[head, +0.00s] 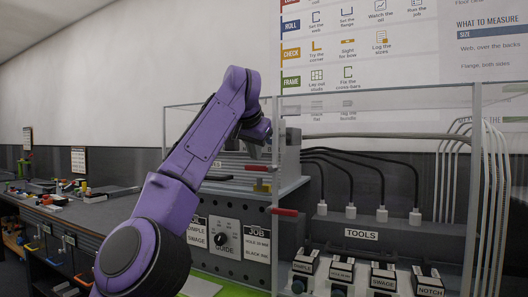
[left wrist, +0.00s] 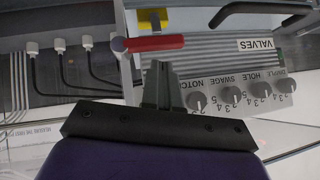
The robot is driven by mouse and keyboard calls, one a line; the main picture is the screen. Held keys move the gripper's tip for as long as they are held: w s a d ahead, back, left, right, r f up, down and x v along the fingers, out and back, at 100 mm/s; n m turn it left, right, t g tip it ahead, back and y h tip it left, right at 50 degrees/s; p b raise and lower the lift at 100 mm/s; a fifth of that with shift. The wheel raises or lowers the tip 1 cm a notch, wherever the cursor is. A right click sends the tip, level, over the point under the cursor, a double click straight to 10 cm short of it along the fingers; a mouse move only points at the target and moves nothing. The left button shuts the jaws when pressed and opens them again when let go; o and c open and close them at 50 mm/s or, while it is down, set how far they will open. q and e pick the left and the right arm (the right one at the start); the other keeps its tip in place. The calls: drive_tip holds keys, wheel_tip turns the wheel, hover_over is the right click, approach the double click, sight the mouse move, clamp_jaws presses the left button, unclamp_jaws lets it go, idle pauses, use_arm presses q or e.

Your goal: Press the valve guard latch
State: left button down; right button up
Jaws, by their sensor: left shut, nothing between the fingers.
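A red latch bar (head: 256,167) sticks out to the left from a metal post, just above a yellow block (head: 262,186). The red bar (left wrist: 155,43) also shows in the left wrist view, beside a box with a VALVES label (left wrist: 257,44) and a row of grey knobs. My left gripper (head: 256,153) is shut and empty, with its fingertips close above the red bar in the head view. In the left wrist view the fingertips (left wrist: 160,68) line up near the bar; a gap or touch cannot be told. My right gripper is not in view.
A second red bar (head: 285,212) sits lower on the post. Clear panels in metal frames stand around the boxes. A TOOLS box (head: 361,235) with black cables is at right.

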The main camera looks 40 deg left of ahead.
use_arm(q)
drive_tip(key=shift+r+p, duration=0.65)
drive_tip(key=shift+r, duration=0.15)
drive_tip(key=shift+r, duration=0.1)
drive_tip(key=s+d+r+p, duration=0.2)
drive_tip(key=s+r+p, duration=0.3)
drive_tip(key=r, duration=0.6)
drive_tip(key=shift+s+p, duration=0.3)
drive_tip(key=shift+s, duration=0.6)
